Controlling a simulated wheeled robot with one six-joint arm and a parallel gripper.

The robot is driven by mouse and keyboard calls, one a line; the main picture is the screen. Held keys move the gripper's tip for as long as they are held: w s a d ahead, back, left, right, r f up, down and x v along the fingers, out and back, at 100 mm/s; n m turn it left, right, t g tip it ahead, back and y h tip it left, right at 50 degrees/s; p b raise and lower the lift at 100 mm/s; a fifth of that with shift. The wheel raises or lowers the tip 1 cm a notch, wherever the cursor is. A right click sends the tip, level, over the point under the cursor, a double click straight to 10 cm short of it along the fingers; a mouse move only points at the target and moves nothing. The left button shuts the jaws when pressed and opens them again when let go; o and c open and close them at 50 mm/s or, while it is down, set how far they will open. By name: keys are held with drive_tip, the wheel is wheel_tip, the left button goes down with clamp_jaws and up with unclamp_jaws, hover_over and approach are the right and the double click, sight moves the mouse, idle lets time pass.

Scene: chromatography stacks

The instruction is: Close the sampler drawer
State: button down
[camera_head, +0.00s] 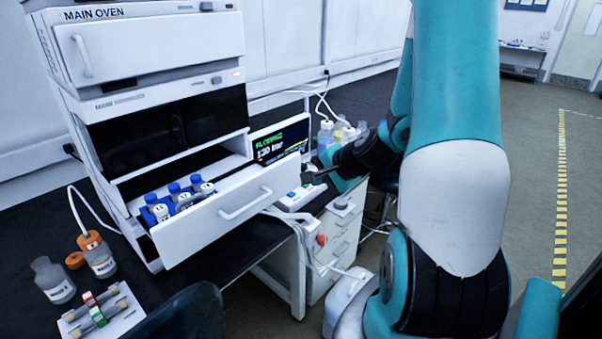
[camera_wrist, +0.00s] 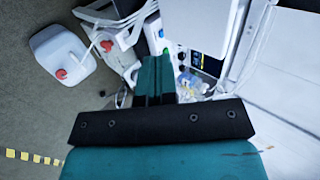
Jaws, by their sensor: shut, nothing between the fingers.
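The sampler drawer (camera_head: 233,213) is pulled out from the stack below the dark-windowed unit. It has a white front with a handle (camera_head: 245,205), and several blue-capped bottles (camera_head: 178,198) stand in it towards its left end. My gripper (camera_head: 312,177) is shut and empty, close to the right end of the drawer front. I cannot tell whether it touches the front. In the wrist view my gripper (camera_wrist: 155,75) shows its closed fingers pointing away, with white panels at the right that may be the drawer and stack.
The main oven (camera_head: 150,45) tops the stack. A display (camera_head: 280,140) stands right of the drawer. A white jug (camera_wrist: 62,55) with a red cap is on the floor. A chair back is in front.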

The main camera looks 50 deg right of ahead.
sight(290, 180)
drive_tip(key=w, duration=0.1)
drive_tip(key=w+f+p, duration=0.1)
drive_tip(key=w, duration=0.1)
drive_tip(key=w+f+p, duration=0.1)
drive_tip(key=w, duration=0.1)
drive_tip(key=shift+w+a+f, duration=0.1)
drive_tip(key=shift+w+a, duration=0.05)
drive_tip(key=shift+w, duration=0.1)
drive_tip(key=shift+w+f, duration=0.15)
drive_tip(key=shift+w, duration=0.6)
